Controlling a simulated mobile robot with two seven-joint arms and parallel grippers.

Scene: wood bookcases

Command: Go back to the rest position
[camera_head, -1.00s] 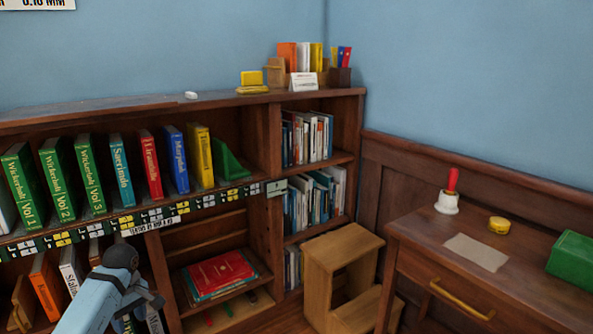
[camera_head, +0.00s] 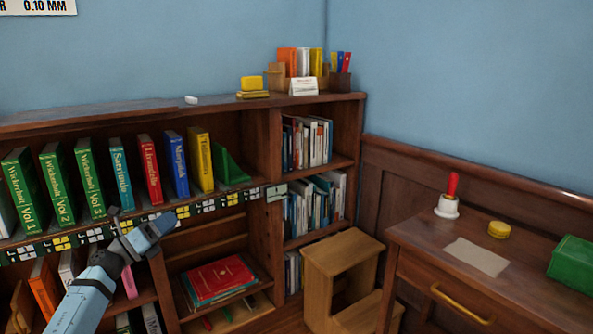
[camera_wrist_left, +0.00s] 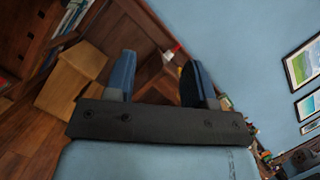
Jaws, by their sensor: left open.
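My left gripper (camera_head: 143,222) shows in the head view at the lower left, in front of the bookcase. Its arm comes up from the bottom left edge. In the left wrist view its two blue fingers (camera_wrist_left: 156,82) stand apart with nothing between them, so it is open and empty. The gripper overlaps the labelled shelf edge (camera_head: 212,206) in the picture; I cannot tell how far it is from it. My right gripper is in neither view.
A row of upright books (camera_head: 121,172) and a green bookend (camera_head: 230,165) stand on the shelf. Red books (camera_head: 217,278) lie flat below.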

